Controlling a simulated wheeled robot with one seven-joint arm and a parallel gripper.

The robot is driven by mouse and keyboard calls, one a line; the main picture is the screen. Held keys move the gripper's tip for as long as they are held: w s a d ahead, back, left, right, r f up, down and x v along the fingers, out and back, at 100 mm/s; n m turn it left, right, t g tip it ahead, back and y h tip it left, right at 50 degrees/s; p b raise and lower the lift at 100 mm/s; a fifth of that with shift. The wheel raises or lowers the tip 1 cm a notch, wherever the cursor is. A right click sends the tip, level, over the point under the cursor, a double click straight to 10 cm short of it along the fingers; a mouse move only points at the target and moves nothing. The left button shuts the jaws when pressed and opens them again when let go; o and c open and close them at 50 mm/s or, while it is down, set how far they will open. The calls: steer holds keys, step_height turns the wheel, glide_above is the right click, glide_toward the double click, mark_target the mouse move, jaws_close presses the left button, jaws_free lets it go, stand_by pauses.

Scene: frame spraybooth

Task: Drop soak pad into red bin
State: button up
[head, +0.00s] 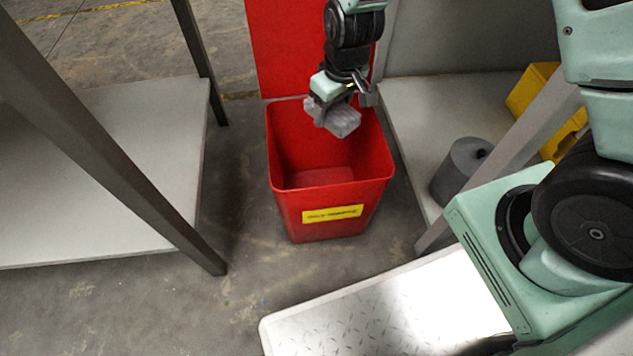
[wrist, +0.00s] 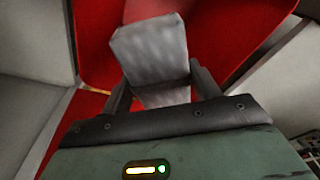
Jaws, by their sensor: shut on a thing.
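The soak pad (head: 340,120) is a grey, soft-looking block held in my gripper (head: 331,104). In the head view it hangs over the mouth of the red bin, toward the back rim. The red bin (head: 332,225) stands upright on the floor, with a yellow label on its front; the part of its inside that shows looks empty. In the wrist view the pad (wrist: 152,55) sits between the two dark fingers of my gripper (wrist: 155,88), with red surfaces behind it. The pad and gripper hide part of the bin's back rim.
A red panel (head: 283,45) stands behind the bin. A grey table frame with a low shelf (head: 120,165) is on the left. On the right, a shelf (head: 425,115) holds a grey cylinder (head: 463,168) and a yellow object (head: 532,90). Bare floor surrounds the bin's front.

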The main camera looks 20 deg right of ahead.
steer(key=o, duration=1)
steer(key=r+p, duration=0.2)
steer(key=r, duration=0.3)
steer(key=s+r+p, duration=0.1)
steer(key=r+p, duration=0.2)
steer(key=r, duration=0.3)
steer(key=s+d+r+p, duration=0.1)
steer(key=r+p, duration=0.2)
steer(key=r, duration=0.3)
steer(key=shift+s+r, duration=0.1)
steer(key=shift+s, duration=0.1)
